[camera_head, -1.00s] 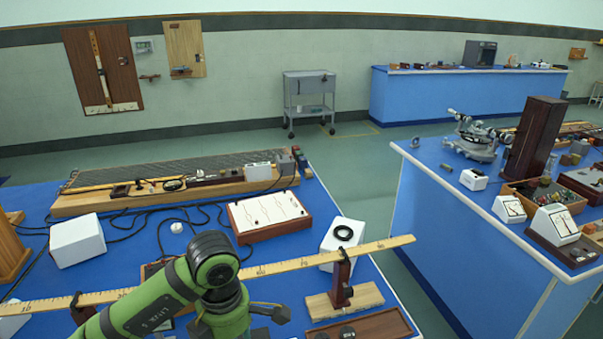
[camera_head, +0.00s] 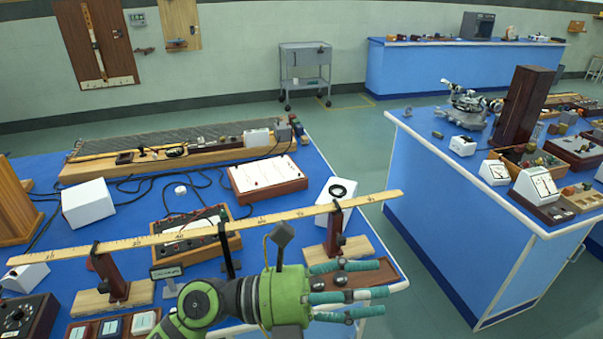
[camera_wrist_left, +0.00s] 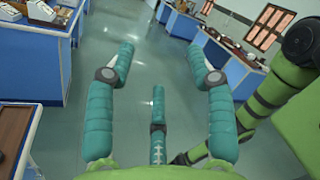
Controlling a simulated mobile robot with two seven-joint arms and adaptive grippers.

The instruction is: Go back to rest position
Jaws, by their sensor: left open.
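My left gripper (camera_head: 345,285) shows at the bottom centre of the head view, with its teal fingers pointing right over the near edge of the blue bench (camera_head: 318,175). It is open and empty. A green and black arm link of mine shows at the right of that view. My right gripper is not in the head view.
A long wooden ruler (camera_head: 290,216) lies across wooden stands behind my left gripper. A brown tray (camera_head: 383,272) lies close by its fingers. A second blue bench (camera_head: 440,215) stands to the right, with open floor (camera_head: 358,150) between.

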